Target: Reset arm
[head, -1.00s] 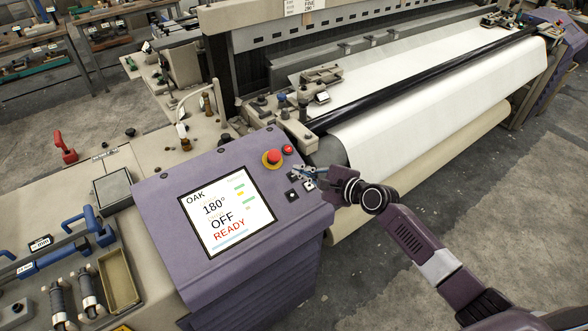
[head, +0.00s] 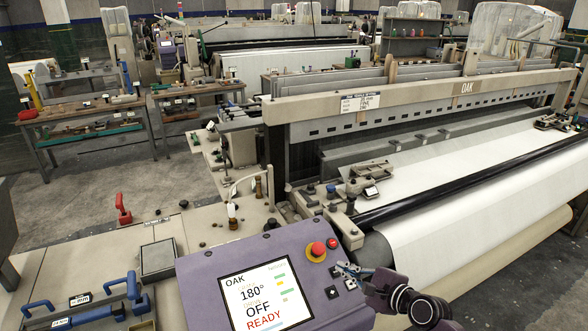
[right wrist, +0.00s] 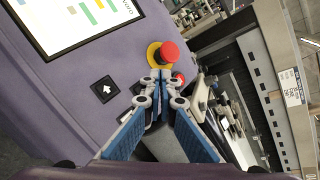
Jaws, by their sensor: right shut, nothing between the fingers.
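My right gripper (head: 352,270) is over the right edge of the loom's purple control panel (head: 208,284), by the small dark buttons (head: 334,292). Its blue fingers are shut and empty. In the right wrist view the closed fingertips (right wrist: 162,78) lie in front of the red emergency stop button (right wrist: 167,52) on its yellow ring; whether they touch the panel is unclear. The screen (head: 265,297) reads OAK, 180°, OFF, READY. My left gripper is not in view.
The loom's white cloth (head: 470,202) and black roller (head: 450,186) stretch to the right. A red handle (head: 123,208) and blue-handled tools (head: 112,294) are on the beige deck at left. Workbenches (head: 85,115) and more looms stand behind. Grey floor lies open at left.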

